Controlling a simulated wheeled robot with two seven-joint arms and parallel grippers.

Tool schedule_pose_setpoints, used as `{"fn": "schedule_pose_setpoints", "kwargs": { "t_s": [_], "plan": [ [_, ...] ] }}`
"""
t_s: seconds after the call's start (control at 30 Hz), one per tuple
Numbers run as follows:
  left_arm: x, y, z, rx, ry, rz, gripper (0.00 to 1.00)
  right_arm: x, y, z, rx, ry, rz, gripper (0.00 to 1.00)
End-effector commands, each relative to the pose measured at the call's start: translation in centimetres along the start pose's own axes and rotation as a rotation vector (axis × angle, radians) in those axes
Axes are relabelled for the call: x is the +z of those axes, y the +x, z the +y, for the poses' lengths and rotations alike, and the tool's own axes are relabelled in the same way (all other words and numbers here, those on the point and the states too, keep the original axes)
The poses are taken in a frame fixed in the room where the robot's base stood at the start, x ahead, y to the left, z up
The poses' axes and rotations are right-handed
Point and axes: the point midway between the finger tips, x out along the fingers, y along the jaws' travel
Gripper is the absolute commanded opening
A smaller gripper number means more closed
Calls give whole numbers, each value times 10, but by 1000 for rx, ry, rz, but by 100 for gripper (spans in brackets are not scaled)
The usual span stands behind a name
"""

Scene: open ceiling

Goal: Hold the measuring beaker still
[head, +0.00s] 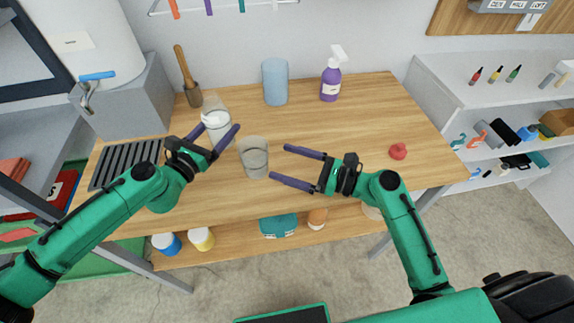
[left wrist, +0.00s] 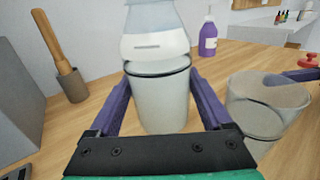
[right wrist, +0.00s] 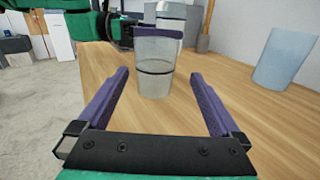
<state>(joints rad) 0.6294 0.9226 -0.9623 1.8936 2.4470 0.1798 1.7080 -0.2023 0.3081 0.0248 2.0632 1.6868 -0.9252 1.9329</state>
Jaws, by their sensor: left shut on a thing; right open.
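The measuring beaker (head: 254,158), clear and part-filled with liquid, stands upright on the wooden table. It shows at the right in the left wrist view (left wrist: 266,108) and ahead in the right wrist view (right wrist: 155,78). My right gripper (head: 297,166) is open and empty to its right, fingers pointing at it, apart from it. My left gripper (head: 211,136) is shut on a clear, part-filled container (left wrist: 160,95) with a pale label, left of the beaker. That container is upright; whether its base touches the table is hard to tell.
A blue cup (head: 275,82), a purple spray bottle (head: 331,82) and a wooden pestle in a mortar (head: 193,95) stand at the back. A dark ribbed rack (head: 125,163) lies at left. A red object (head: 398,151) lies at right. The right part of the table is mostly clear.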

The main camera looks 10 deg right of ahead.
Motion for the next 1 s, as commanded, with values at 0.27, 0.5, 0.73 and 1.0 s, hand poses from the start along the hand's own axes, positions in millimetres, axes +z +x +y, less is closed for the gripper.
{"fn": "schedule_pose_setpoints", "kwargs": {
  "t_s": [0.27, 0.5, 0.73, 1.0],
  "plan": [
    [1, 0, 0, 0, 1, -2, 5, -6, 31, 8, 5, 30, 5, 100],
    [1, 0, 0, 0, 1, -2, 5, -6, 89, 8, 4, 30, 5, 100],
    [1, 0, 0, 0, 1, -2, 5, -8, 120, 7, 2, 29, 8, 100],
    [1, 0, 0, 0, 1, -2, 5, -8, 121, 7, 2, 28, 8, 96]
  ]
}}
